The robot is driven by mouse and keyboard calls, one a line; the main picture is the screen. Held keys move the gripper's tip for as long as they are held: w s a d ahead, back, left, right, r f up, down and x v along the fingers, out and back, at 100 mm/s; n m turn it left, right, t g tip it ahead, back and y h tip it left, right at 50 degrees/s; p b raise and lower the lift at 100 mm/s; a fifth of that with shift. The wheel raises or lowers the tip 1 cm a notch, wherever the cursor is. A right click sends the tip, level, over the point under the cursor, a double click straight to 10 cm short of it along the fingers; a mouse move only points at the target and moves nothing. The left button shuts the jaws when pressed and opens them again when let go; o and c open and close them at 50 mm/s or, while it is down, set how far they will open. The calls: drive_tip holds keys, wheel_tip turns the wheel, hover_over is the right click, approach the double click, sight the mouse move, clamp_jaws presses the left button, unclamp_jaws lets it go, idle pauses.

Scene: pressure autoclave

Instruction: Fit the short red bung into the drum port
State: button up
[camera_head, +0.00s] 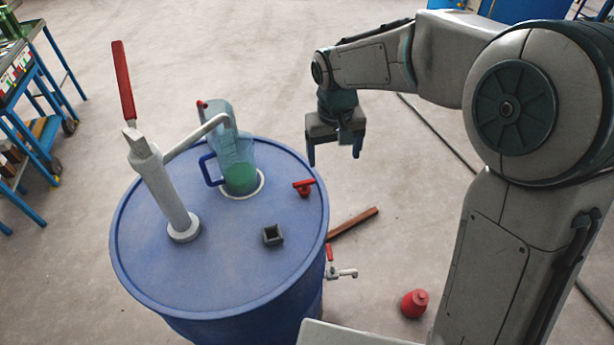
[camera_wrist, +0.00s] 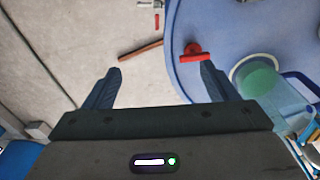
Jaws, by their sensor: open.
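The short red bung (camera_head: 303,188), with a bar-like top, sits on the blue drum lid (camera_head: 235,275) near its right rim. It also shows in the wrist view (camera_wrist: 191,54), just beyond my right-hand finger. A small grey square collar with a dark opening (camera_head: 272,235) stands on the lid, nearer the camera than the bung; it looks like the drum port. My gripper (camera_head: 334,160) is open and empty, above and beyond the drum's right edge. In the wrist view its fingers (camera_wrist: 160,72) are spread with floor and the drum rim between them.
A grey hand pump (camera_head: 170,195) with a red lever and a clear jug (camera_head: 232,150) of green liquid stand on the lid. A tap (camera_head: 340,271) sticks out of the drum's side. A red object (camera_head: 414,303) and a brown bar (camera_head: 353,223) lie on the floor.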

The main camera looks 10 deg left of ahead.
drive_tip(key=n, duration=0.1)
hover_over(305, 182)
wheel_tip(305, 182, down, 2)
drive_tip(key=shift+g, duration=0.4)
drive_tip(key=f, duration=0.3)
drive_tip(key=f+p, duration=0.1)
drive_tip(key=f, duration=0.2)
drive_tip(key=f+p, duration=0.1)
drive_tip(key=f, duration=0.2)
drive_tip(key=shift+s+a+f, duration=0.1)
drive_tip(key=shift+s+a, duration=0.2)
drive_tip(key=shift+a, duration=0.05)
drive_tip(key=shift+w+d+f+p, duration=0.15)
drive_tip(key=shift+f+p, duration=0.4)
drive_tip(key=shift+f, duration=0.75)
drive_tip(key=shift+d+f+p, duration=0.15)
drive_tip(key=shift+f+p, duration=0.35)
drive_tip(key=shift+f, duration=0.8)
drive_tip(key=c, duration=1.1)
